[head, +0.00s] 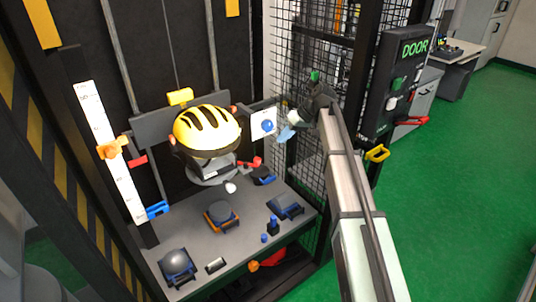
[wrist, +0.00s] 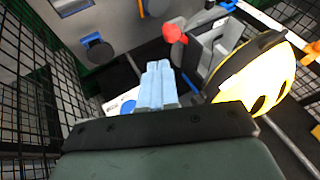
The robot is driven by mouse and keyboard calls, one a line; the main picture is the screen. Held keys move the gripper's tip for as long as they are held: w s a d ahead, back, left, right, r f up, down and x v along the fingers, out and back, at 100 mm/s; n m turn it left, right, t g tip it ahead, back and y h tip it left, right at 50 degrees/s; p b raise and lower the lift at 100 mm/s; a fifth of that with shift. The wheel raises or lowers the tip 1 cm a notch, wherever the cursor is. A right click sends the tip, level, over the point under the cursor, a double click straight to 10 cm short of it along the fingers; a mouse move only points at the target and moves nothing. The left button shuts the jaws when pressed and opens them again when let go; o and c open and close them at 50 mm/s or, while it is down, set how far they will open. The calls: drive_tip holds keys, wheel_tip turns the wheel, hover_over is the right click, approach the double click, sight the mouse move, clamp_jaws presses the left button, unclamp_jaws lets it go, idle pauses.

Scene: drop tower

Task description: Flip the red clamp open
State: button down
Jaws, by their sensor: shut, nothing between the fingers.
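The red clamp (head: 251,163) appears to be the red-ended lever beside the helmet's mount, at its lower right in the head view. In the wrist view its round red knob (wrist: 173,33) stands above and slightly right of my fingertips, apart from them. My gripper (head: 286,133) is at the right of the white card with the blue disc, above and to the right of the clamp. Its pale blue fingers (wrist: 157,85) are together and empty. The clamp's base is partly hidden.
A yellow helmet (head: 207,130) sits close left of my gripper and fills the right of the wrist view (wrist: 255,75). The white card (head: 263,124) is just left of my fingers. Black wire mesh (head: 305,50) stands behind. Blue-handled parts (head: 286,206) lie on the grey table (head: 190,228).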

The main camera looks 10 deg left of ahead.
sight(255, 162)
drive_tip(key=shift+n, duration=0.3)
drive_tip(key=shift+f, duration=0.15)
drive_tip(key=x, duration=1)
drive_tip(key=shift+s, duration=0.2)
idle(0.4)
drive_tip(key=shift+s+m, duration=0.2)
drive_tip(key=shift+m, duration=0.2)
